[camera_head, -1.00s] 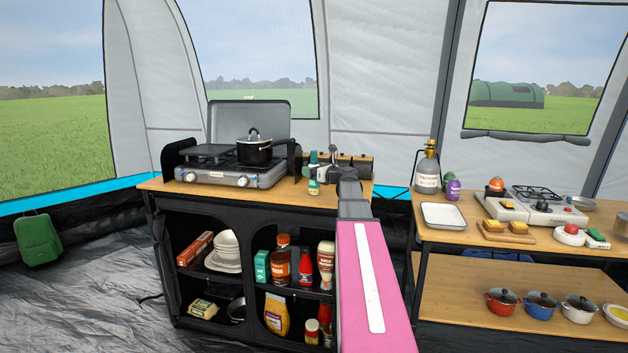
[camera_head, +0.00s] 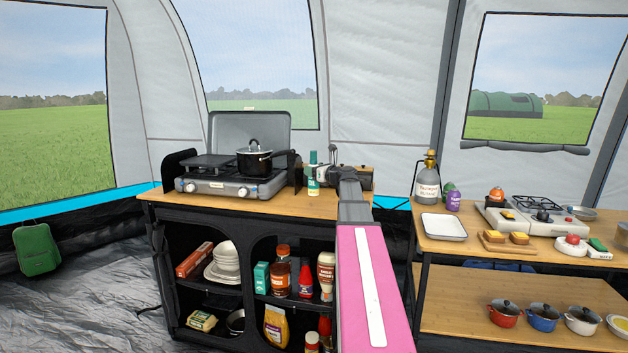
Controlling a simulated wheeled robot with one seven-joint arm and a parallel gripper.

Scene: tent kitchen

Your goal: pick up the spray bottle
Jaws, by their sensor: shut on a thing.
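A small bottle with a green top and a pale, green-marked body (camera_head: 313,182) shows above the right part of the wooden counter (camera_head: 225,203). It looks upright and is likely the spray bottle. My gripper (camera_head: 315,173) is shut on it, reaching in from the right at mid-height. The bottle's base looks slightly clear of the counter, though the gap is hard to judge. The fingers are small and partly hidden by the bottle and my arm.
A two-burner stove (camera_head: 232,187) with a black pot (camera_head: 254,160) stands left of the bottle. A dark cylindrical item (camera_head: 366,177) is behind my wrist. To the right, a second table holds a white tray (camera_head: 443,227), a lantern (camera_head: 428,185) and a cooker (camera_head: 537,217).

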